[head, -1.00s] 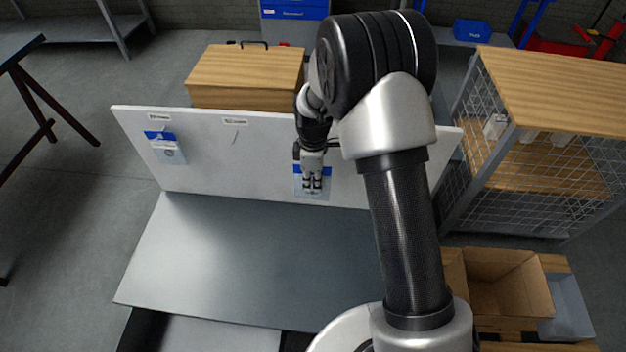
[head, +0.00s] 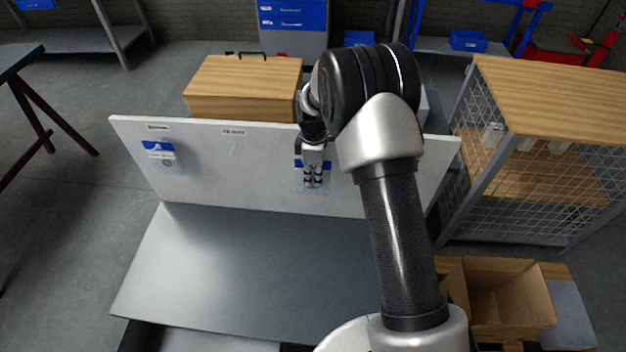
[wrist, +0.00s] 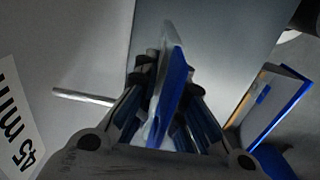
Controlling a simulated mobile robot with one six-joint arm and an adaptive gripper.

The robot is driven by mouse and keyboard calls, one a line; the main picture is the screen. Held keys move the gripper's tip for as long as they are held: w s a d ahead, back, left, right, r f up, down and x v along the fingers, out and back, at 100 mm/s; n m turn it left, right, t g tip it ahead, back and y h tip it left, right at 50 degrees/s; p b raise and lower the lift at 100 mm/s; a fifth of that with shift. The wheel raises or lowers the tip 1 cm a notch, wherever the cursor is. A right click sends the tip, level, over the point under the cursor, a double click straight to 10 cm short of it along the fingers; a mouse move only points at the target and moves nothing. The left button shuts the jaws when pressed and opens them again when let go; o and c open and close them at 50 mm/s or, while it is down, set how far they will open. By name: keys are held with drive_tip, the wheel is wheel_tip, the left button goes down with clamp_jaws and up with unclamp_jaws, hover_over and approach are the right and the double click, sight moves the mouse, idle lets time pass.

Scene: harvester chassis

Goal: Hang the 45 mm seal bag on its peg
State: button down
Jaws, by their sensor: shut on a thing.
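My gripper (head: 313,180) is in front of the white board. It is shut on a clear bag with a blue header (head: 299,164). In the wrist view the held bag (wrist: 168,90) is seen nearly edge-on between the fingers (wrist: 158,105). A pale bare peg (wrist: 83,97) sticks out to the left of the held bag, apart from it. A label reading "45 mm" (wrist: 22,125) is beside that peg at the left edge. In the head view my arm and gripper hide that part of the board.
The white board (head: 250,175) stands behind a grey worktop (head: 240,260). Another blue-headed bag (head: 158,150) hangs at its left. A bare peg (head: 233,141) is under the middle label. A blue-edged bag (wrist: 272,105) is close on the right in the wrist view. The worktop is clear.

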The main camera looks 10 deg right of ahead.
drive_tip(key=shift+w+d+f, duration=0.1)
drive_tip(key=shift+w+d, duration=0.1)
drive_tip(key=shift+w, duration=0.35)
drive_tip(key=shift+w+d+f, duration=0.15)
drive_tip(key=shift+w+d, duration=0.05)
drive_tip(key=shift+w, duration=0.4)
drive_tip(key=shift+w+d+f, duration=0.1)
drive_tip(key=shift+w+d, duration=0.1)
drive_tip(key=shift+w, duration=0.35)
drive_tip(key=shift+w+d+f+b, duration=0.1)
drive_tip(key=shift+b, duration=0.2)
drive_tip(key=c, duration=1.6)
unclamp_jaws()
